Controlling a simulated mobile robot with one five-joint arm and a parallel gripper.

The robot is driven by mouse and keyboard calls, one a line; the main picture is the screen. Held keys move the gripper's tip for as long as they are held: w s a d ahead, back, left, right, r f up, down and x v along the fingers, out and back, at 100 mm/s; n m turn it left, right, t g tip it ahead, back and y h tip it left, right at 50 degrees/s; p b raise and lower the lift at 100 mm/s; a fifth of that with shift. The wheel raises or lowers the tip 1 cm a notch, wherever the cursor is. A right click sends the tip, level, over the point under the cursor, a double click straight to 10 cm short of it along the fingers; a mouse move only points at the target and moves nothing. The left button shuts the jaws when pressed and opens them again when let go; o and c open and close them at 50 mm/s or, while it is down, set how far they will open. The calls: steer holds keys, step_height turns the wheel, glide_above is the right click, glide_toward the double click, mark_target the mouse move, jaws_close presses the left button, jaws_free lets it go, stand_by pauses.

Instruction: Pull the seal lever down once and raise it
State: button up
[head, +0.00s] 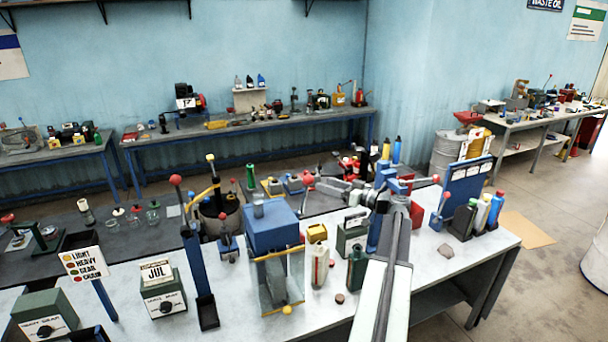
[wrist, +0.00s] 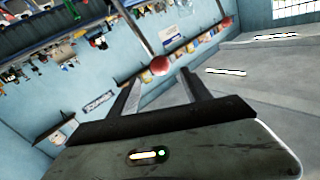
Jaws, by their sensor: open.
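In the wrist view my gripper (wrist: 160,80) is open, its two dark fingers spread apart. A red ball knob (wrist: 160,66) on a thin pale rod shows between and just past the fingertips. It appears to be the seal lever's end, and I cannot tell whether a finger touches it. In the head view a red knob (head: 435,180) on a thin rod sticks out to the right of a blue stand, beside the end of my arm. This looks like the same lever. My arm hides part of the stand, and my fingers are hard to make out there.
Several bottles (head: 483,213) and a blue board (head: 466,190) stand to the right. A blue-topped stand (head: 272,230), a green bottle (head: 357,268) and a tall lever with a red knob (head: 175,180) stand to the left. The white bench (head: 440,275) is fairly clear at front right.

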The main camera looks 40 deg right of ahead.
mark_target(313, 182)
steer(key=w, duration=0.2)
steer(key=w+a, duration=0.1)
steer(key=w, duration=0.5)
steer(key=shift+w+a+f, duration=0.15)
steer(key=shift+a, duration=0.2)
steer(key=shift+c, duration=0.4)
jaws_close()
stand_by(0.5)
